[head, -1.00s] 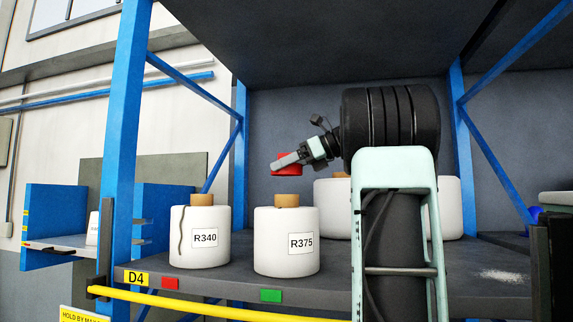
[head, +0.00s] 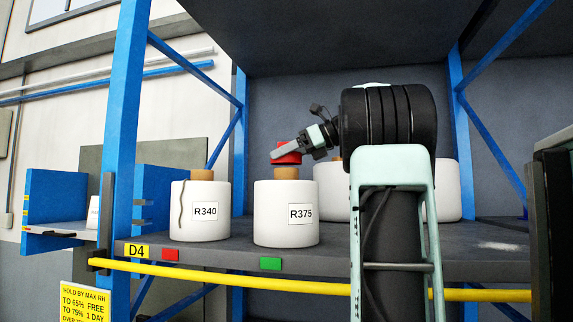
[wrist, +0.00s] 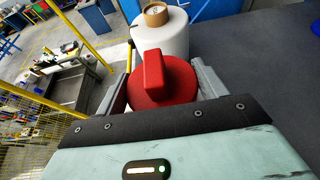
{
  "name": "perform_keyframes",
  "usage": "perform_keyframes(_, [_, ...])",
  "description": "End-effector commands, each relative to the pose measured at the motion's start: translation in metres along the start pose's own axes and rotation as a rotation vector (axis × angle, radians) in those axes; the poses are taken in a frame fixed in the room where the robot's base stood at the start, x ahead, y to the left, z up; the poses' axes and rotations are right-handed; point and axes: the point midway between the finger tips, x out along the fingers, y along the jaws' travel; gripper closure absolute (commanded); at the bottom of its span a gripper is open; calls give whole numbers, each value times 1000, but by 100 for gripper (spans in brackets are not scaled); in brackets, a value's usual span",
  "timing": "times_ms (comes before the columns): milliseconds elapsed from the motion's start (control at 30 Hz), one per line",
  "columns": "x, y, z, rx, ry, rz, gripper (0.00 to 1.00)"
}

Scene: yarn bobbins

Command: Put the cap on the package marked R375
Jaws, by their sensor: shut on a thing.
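The white package marked R375 (head: 286,222) stands upright on the shelf, with a tan core (head: 287,174) on top. My gripper (head: 285,153) is shut on the red cap (head: 290,159). The cap sits directly above the R375 core, its underside at or very near the core's top; I cannot tell whether they touch. In the wrist view the red cap (wrist: 163,84), with its raised grip bar, lies between the two fingers and hides what is beneath it. Beyond it a white package (wrist: 160,40) with a tan core shows, its label out of sight.
The package marked R340 (head: 198,225), with a dark wavy line down its side, stands just left of R375. More white packages (head: 330,190) stand behind my arm. A blue upright (head: 122,150) and a yellow rail (head: 200,276) bound the shelf. The shelf is bare at right (head: 485,235).

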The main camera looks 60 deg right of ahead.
Motion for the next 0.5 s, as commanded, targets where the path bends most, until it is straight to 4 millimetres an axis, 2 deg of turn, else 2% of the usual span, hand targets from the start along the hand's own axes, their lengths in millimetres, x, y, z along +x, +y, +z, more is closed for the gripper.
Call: perform_keyframes(500, [-1, 0, 1, 0, 0, -1, 51])
